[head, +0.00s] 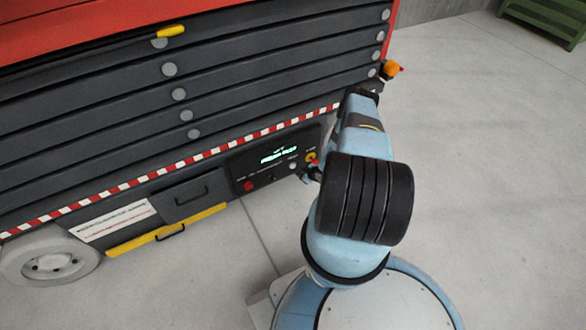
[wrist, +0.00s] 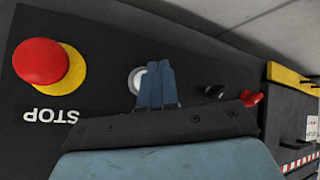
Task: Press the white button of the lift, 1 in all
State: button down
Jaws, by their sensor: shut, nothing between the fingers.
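The lift's white button (wrist: 137,79) is a round white disc in a pale ring on the dark control panel (head: 270,172). In the wrist view my gripper (wrist: 153,68) is shut, with its blue fingers side by side and nothing between them. The fingertips overlap the right part of the white button and hide it. I cannot tell whether they touch it or hover in front. In the head view the white button (head: 293,166) is a small pale spot, and my gripper is mostly hidden by my arm, close to the panel's right end.
A red STOP button (wrist: 40,62) on a yellow collar sits left of the fingers in the wrist view. A black knob (wrist: 215,91) and a red switch (wrist: 252,97) sit to the right. A yellow step (head: 165,230) juts out low on the lift.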

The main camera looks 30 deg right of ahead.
jog(key=shift+w, duration=0.85)
jog(key=shift+w, duration=0.15)
dwell(1.4)
jog(key=shift+w+r, duration=0.1)
jog(key=shift+w, duration=0.2)
jog(key=shift+w, duration=0.45)
dwell(1.1)
jog(key=shift+s, duration=0.9)
jog(key=s, duration=0.5)
jog(key=shift+d, duration=0.1)
